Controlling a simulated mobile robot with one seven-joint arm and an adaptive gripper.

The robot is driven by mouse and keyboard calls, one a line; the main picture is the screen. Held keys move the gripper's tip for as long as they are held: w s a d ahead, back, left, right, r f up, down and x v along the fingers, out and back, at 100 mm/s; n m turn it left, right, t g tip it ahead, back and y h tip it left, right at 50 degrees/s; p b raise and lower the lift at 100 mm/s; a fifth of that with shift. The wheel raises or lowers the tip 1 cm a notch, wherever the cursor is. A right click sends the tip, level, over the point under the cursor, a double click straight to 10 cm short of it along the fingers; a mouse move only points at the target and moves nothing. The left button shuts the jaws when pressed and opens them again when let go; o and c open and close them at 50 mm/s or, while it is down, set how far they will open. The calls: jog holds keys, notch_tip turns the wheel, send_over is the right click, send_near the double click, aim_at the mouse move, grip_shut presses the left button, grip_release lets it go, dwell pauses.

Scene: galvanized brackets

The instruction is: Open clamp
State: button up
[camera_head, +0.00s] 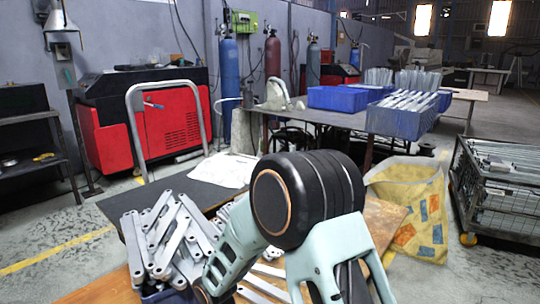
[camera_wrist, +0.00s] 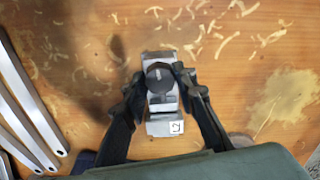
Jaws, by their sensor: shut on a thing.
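In the wrist view, the clamp (camera_wrist: 161,122) is a small metal device with a round dark knob (camera_wrist: 160,76) on top and a small white label at its near end. It sits on the worn wooden table (camera_wrist: 230,40). My gripper (camera_wrist: 164,84) is above it, its two black fingers closed in on either side of the knob. The clamp's lower parts are partly hidden by the knob and fingers. In the head view my arm covers this spot, and neither the clamp nor the fingertips can be seen.
Galvanized brackets (camera_wrist: 28,105) lie left of the clamp in the wrist view. Blue bins (camera_head: 402,119) stand on a table behind. A yellow sack (camera_head: 410,200) and a wire cage (camera_head: 500,190) stand right.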

jog(key=n+p, duration=0.2)
jog(key=n, duration=0.1)
jog(key=shift+r, duration=0.2)
jog(key=n+p, duration=0.3)
jog(key=n, duration=0.3)
jog(key=shift+n, duration=0.3)
jog(key=n+p, duration=0.4)
jog(key=n, duration=0.2)
jog(key=shift+s, duration=0.1)
jog(key=shift+f+n, duration=0.2)
jog(key=shift+n, duration=1)
jog(key=o, duration=1.1)
